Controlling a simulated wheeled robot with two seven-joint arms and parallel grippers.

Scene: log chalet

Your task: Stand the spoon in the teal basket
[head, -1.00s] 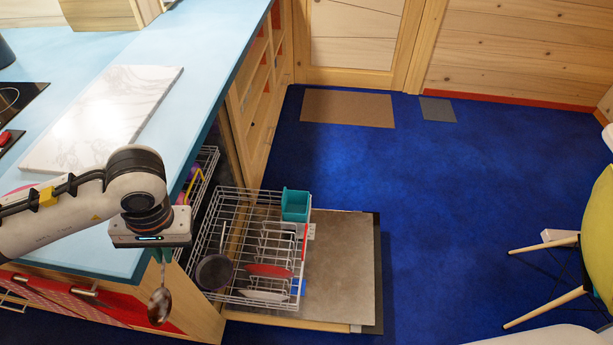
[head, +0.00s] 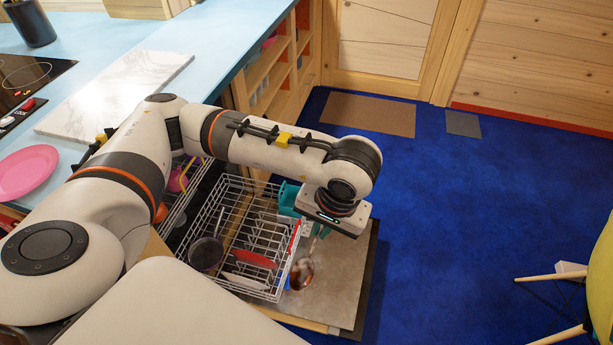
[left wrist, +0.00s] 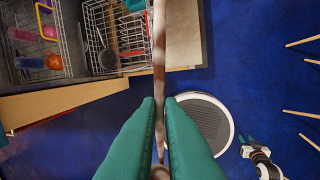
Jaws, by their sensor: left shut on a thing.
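The spoon (head: 301,272) hangs with its shiny bowl low from my left gripper (head: 318,233), beyond the dishwasher rack's right edge. In the left wrist view my left gripper (left wrist: 160,103) has its teal fingers shut on the spoon (left wrist: 159,60); the shaft runs up the picture. The teal basket (head: 287,196) sits at the rack's back right corner, partly hidden behind my left wrist. It also shows at the top edge of the left wrist view (left wrist: 134,5). My right gripper (left wrist: 246,140) shows small there, its fingers apart and empty.
A counter (head: 110,55) with a marble board (head: 120,90) stands left.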

